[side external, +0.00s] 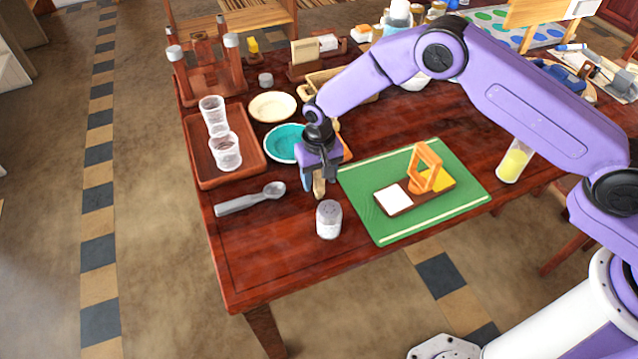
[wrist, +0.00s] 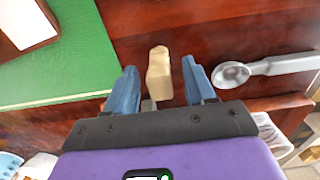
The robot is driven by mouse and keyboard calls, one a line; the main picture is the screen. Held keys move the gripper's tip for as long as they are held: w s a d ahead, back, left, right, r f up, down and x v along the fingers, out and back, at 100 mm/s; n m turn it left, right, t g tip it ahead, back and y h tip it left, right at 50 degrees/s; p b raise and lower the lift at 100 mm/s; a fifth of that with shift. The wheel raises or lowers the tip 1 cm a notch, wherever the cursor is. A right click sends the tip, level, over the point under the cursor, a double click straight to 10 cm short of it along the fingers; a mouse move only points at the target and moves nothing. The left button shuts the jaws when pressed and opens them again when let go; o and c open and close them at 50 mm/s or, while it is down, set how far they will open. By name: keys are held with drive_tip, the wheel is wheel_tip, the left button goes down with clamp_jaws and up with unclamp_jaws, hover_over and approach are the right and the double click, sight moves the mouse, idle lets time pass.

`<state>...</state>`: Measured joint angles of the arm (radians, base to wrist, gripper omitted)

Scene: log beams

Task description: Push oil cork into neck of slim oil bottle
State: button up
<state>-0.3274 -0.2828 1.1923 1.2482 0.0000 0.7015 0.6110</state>
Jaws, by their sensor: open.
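A tan, tapered piece (wrist: 159,72) that looks like the cork stands out between my fingers in the wrist view, with a gap on each side. It also shows below my gripper in the side view (side external: 319,186). My gripper (side external: 318,180) is open, low over the table's front part, between the metal scoop and the green mat. Its two blue fingers (wrist: 161,85) are apart. A clear container with yellow liquid (side external: 513,163) stands at the right, partly hidden by my arm. It may be the oil bottle; I cannot make out its neck.
A salt shaker (side external: 328,220) stands just in front of my gripper. A metal scoop (side external: 250,198) lies to its left. The green mat (side external: 380,222) holds a board with an orange frame. A teal bowl (side external: 283,143) and a wooden tray (side external: 195,160) with clear cups stand behind.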

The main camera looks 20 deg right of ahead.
drive_tip(key=shift+f, duration=0.75)
clamp_jaws()
drive_tip(key=shift+r, duration=0.1)
